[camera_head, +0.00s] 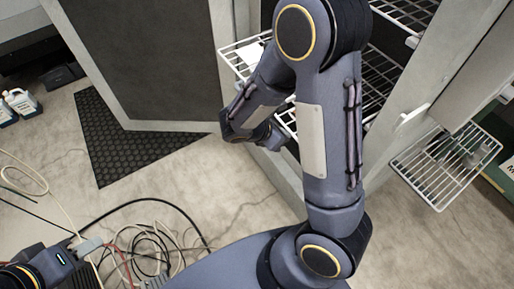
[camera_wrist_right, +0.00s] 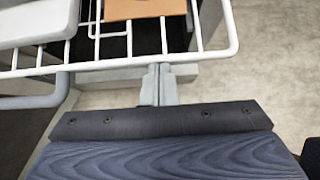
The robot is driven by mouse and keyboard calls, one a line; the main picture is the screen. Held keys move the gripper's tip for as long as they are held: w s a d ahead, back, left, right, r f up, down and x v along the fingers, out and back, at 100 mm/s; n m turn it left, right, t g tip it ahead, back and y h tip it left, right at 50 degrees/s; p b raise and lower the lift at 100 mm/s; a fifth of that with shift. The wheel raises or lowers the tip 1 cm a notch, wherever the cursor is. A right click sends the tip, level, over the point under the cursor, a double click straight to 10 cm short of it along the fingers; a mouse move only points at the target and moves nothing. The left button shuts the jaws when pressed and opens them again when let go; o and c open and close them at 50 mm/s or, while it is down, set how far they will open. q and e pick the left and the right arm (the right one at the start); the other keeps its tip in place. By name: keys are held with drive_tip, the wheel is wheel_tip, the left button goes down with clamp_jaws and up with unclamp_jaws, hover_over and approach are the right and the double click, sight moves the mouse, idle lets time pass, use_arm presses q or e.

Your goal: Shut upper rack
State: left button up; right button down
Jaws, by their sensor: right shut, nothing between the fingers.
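A white wire rack (camera_head: 232,66) sticks out of the open cabinet to the left of my right arm, with a white item (camera_head: 254,46) on it. My arm hides much of it. In the right wrist view a wire rack's front rail (camera_wrist_right: 215,57) crosses the top. My right gripper (camera_wrist_right: 159,72) is shut and empty, its fingertips at that rail; I cannot tell whether they touch. In the head view its fingertips are not clearly visible beside the cabinet. Part of my left arm's end (camera_head: 45,266) shows at the bottom left; its fingers are unclear.
The grey cabinet door (camera_head: 165,55) stands open on the left. More wire shelves (camera_head: 405,14) are inside. A wire side basket (camera_head: 445,165) hangs at the right. A black mat (camera_head: 120,140), loose cables (camera_head: 150,245) and bottles (camera_head: 20,101) are on the floor. A brown block (camera_wrist_right: 145,9) rests on the rack.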

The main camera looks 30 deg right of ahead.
drive_tip(key=d, duration=0.8)
drive_tip(key=w+d+b, duration=0.1)
drive_tip(key=d, duration=0.8)
drive_tip(key=w+d, duration=0.1)
drive_tip(key=d, duration=0.8)
drive_tip(key=shift+d, duration=0.2)
drive_tip(key=shift+d+r, duration=0.1)
drive_tip(key=shift+d, duration=0.1)
drive_tip(key=shift+w, duration=0.1)
